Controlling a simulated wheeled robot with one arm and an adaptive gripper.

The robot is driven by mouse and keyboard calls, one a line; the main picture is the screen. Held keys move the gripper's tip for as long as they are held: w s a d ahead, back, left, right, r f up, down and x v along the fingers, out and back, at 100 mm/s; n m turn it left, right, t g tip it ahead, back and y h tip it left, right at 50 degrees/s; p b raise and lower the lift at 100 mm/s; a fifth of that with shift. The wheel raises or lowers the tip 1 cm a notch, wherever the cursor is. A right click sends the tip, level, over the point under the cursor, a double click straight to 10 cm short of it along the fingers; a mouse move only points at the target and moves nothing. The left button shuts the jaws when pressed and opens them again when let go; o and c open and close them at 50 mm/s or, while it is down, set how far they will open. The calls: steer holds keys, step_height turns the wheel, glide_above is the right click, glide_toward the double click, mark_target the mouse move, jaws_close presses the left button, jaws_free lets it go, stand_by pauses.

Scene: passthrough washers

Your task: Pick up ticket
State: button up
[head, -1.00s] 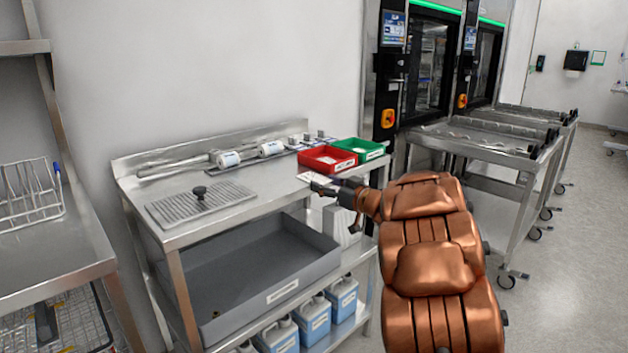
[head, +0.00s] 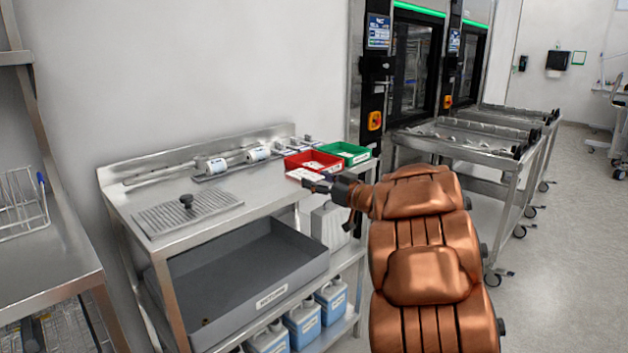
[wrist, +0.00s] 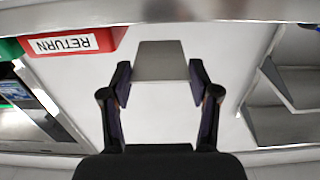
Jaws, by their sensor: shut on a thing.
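The ticket is a small pale, flat card (wrist: 160,62) between my fingers in the wrist view. My gripper (wrist: 160,80) is shut on it, with one finger at each side. In the head view my gripper (head: 312,183) is at the front right edge of the steel counter, just in front of the red bin (head: 298,167). The ticket (head: 301,174) shows there as a small white patch at the fingertips. I cannot tell whether it touches the counter.
The red bin bears a RETURN label (wrist: 62,45). A green bin (head: 358,157) stands beside it. A drain grate (head: 190,212) and white cylinders (head: 258,154) are on the counter (head: 240,190). Steel carts (head: 430,146) stand to the right, with open floor (head: 570,240) beyond.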

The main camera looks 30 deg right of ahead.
steer(key=s+r+p, duration=0.1)
steer(key=s, duration=1.2)
steer(key=shift+s+a+r, duration=0.15)
steer(key=shift+a, duration=0.2)
